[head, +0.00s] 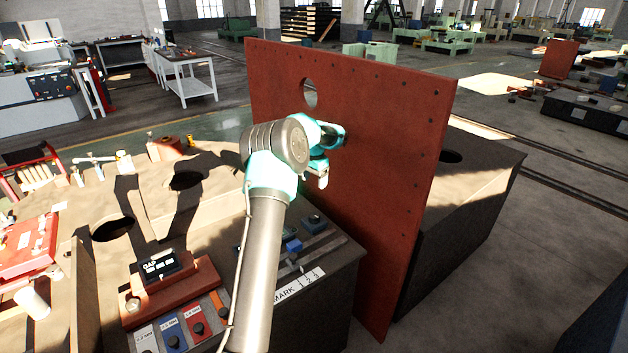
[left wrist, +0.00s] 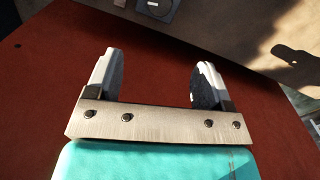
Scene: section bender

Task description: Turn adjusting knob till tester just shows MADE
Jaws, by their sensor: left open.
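My left gripper (head: 320,178) is beside the red upright panel, its arm rising from the bottom of the head view. In the left wrist view its two fingers (left wrist: 152,82) are apart with nothing between them. A round dark knob-like part on a grey square plate (left wrist: 157,8) shows at the top edge of that view, beyond the fingers and not touched. I cannot tell if it is the adjusting knob. A small dark display marked GAP (head: 160,266) sits on a red stand; its reading is too small to tell. My right gripper is not in view.
The large red panel (head: 375,150) with a round hole stands close beside my gripper. Small blue blocks (head: 292,245) lie near a MARK label (head: 300,286). Coloured cards with dark knobs (head: 172,340) stand at the front. The tan top (head: 150,215) has dark holes.

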